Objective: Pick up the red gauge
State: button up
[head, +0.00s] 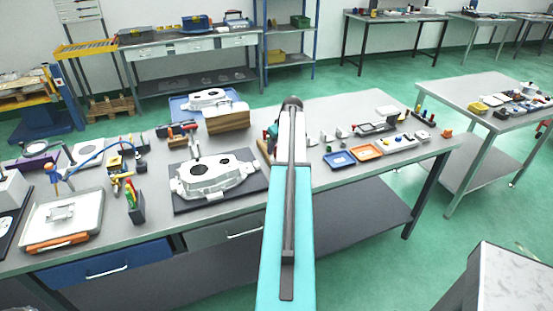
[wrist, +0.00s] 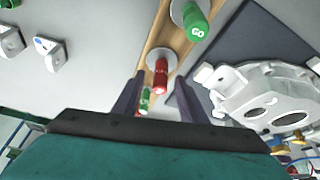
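The red gauge (wrist: 160,75) is a small red cylinder with a pale end, on a narrow wooden strip (wrist: 159,32) in the wrist view. My gripper (wrist: 160,82) is open, with one dark finger on each side of the red gauge in the picture. There are gaps on both sides, and I see no contact; how far the fingertips are from it in depth I cannot tell. A green gauge marked GO (wrist: 194,22) lies beyond it, and another green piece (wrist: 145,100) shows on the near side. In the head view my arm hides the gripper and the red gauge.
A pale casting (wrist: 268,98) on a dark mat (wrist: 250,42) is right of the strip; the head view shows this casting (head: 213,176) left of my arm. Small metal brackets (wrist: 50,52) stand to the left. Blue (head: 339,160) and orange trays (head: 366,152) lie right of my arm.

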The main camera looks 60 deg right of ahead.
grip_shut()
jog(key=shift+r, duration=0.15)
jog(key=shift+r+b, duration=1.65)
jog(key=shift+r, duration=3.25)
jog(key=shift+w, duration=0.1)
